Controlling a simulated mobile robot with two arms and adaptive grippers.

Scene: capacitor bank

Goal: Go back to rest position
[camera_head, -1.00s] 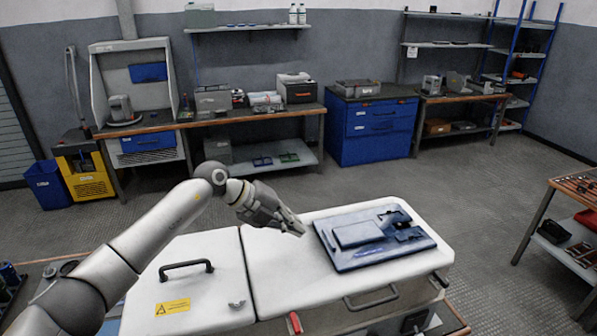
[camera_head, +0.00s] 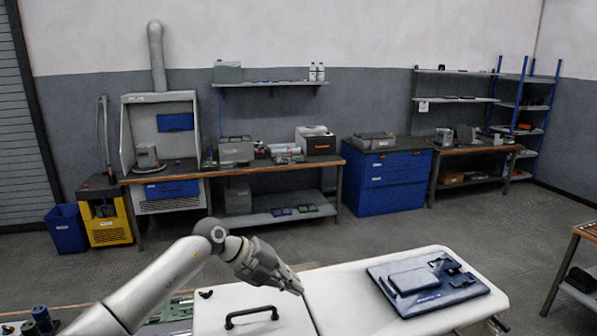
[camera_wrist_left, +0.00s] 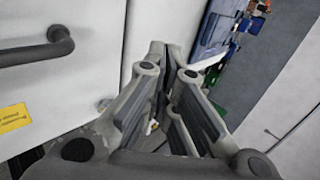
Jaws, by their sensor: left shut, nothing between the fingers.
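My left gripper (camera_head: 296,287) is shut and empty in the head view. It hangs above the white cabinet (camera_head: 350,291), near the seam between its lid and the part with the blue tray. The gripper's fingers also show in the left wrist view (camera_wrist_left: 178,75), with the white cabinet surface behind them. The lid's black handle (camera_head: 251,316) is left of and below the gripper in the head view, and it shows at upper left in the wrist view (camera_wrist_left: 40,50). My right gripper is not in view.
A blue tray (camera_head: 462,295) with parts lies on the cabinet's right part, clear of the gripper. Workbenches (camera_head: 240,168), a blue drawer cabinet (camera_head: 388,183) and shelves stand along the back wall. Open grey floor lies between.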

